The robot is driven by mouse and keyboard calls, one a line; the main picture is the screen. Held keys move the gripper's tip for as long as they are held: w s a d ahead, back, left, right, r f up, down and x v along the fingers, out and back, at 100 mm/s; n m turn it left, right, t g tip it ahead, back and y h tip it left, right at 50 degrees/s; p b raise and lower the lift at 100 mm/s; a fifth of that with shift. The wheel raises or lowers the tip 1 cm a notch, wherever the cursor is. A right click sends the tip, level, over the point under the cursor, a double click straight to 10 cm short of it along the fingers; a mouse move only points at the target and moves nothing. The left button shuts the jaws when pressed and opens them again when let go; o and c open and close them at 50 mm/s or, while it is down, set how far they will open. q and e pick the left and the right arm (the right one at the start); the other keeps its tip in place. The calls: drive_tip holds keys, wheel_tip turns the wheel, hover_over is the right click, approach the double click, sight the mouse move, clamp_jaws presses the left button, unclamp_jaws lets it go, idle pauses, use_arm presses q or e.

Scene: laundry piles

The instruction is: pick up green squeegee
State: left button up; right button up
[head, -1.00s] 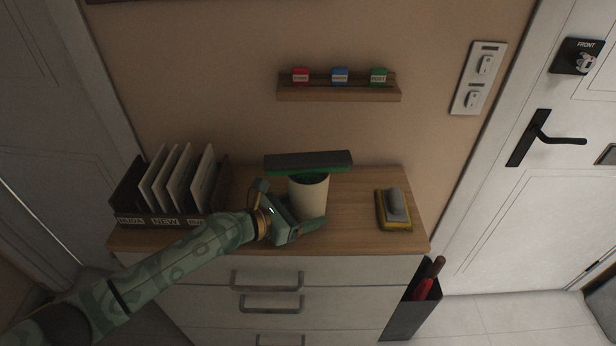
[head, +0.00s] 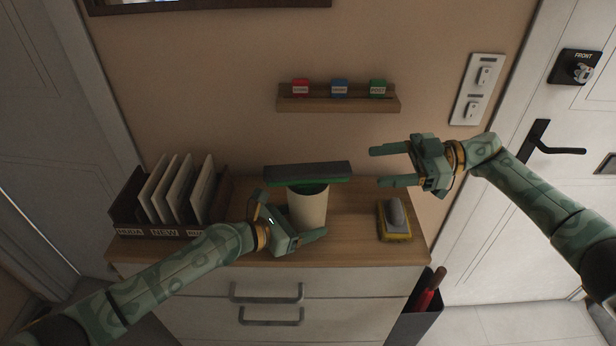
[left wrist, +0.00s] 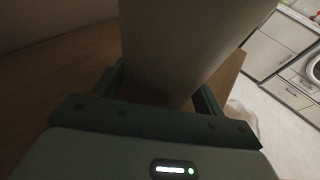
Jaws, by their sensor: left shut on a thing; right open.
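The green squeegee (head: 308,173) rests with its long dark head lying across the top of a cream cup (head: 307,208) on the wooden cabinet top. Its green edge shows under the head; any handle inside the cup is hidden. My left gripper (head: 294,224) is shut on the cup, one finger on its left side and one at its front right. In the left wrist view the cup (left wrist: 190,45) fills the space between the fingers. My right gripper (head: 376,168) is open and empty, right of the squeegee head and apart from it, fingers pointing left.
A yellow sponge with a grey handle (head: 396,221) lies on the cabinet top (head: 350,240) below my right gripper. A dark file rack (head: 130,215) stands at the left. A wall shelf (head: 338,104) holds red, blue and green blocks. A dark bin (head: 416,322) stands at the cabinet's right.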

wheel_tip(320, 180, up, 4)
drive_tip(key=a+f+h, duration=0.1)
drive_tip(key=a+h, duration=0.1)
drive_tip(key=m+h, duration=0.1)
approach(312, 169)
drive_tip(key=shift+w+a+f+g, duration=0.1)
drive_tip(key=shift+a+g, duration=0.05)
drive_tip(key=shift+a, duration=0.45)
drive_tip(key=shift+a+f+g, duration=0.15)
drive_tip(key=shift+a, duration=0.4)
drive_tip(key=x, duration=0.6)
drive_tip(key=shift+f, duration=0.2)
drive_tip(key=c, duration=1.2)
